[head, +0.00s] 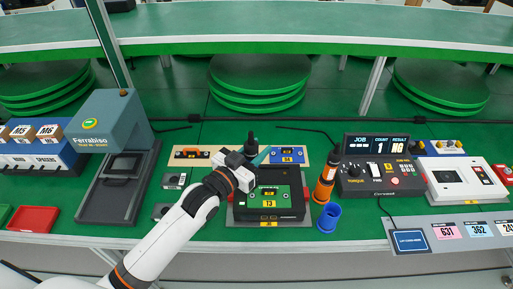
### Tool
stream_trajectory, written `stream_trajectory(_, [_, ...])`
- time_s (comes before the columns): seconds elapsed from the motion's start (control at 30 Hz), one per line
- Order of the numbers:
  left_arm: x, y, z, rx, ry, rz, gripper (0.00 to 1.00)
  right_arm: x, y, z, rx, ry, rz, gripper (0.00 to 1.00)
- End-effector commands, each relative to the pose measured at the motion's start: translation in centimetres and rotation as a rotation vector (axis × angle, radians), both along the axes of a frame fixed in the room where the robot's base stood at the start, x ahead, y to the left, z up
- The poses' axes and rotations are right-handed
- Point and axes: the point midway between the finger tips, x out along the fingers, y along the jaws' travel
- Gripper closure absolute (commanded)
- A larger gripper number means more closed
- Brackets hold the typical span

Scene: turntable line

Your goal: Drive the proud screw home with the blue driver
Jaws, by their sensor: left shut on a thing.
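My left gripper (240,168) is over the back left part of a dark box with a green top (290,199), marked T3. I cannot tell whether the driver's tip touches anything. The proud screw cannot be made out. An empty blue cup (328,218) stands right of the box. My right gripper is not in view.
An orange driver (325,182) stands upright close to the right of the box. Behind it is a control unit (380,176) whose display reads NG. Blue and tan trays (287,155) lie behind the box. A grey-blue Ferrabiso machine (107,125) and red bin (33,219) are at left.

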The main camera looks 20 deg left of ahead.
Motion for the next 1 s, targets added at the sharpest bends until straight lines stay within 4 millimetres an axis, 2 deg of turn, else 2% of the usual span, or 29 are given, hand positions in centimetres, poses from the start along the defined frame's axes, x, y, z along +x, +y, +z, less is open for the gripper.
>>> stream_trajectory(0.4, [0.0,-0.02,0.14,-0.002,-0.004,0.0,1.0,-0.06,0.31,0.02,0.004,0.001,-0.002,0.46])
stream_trajectory(1.0, [-0.07,-0.02,0.19,-0.002,-0.004,0.0,1.0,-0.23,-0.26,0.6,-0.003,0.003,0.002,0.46])
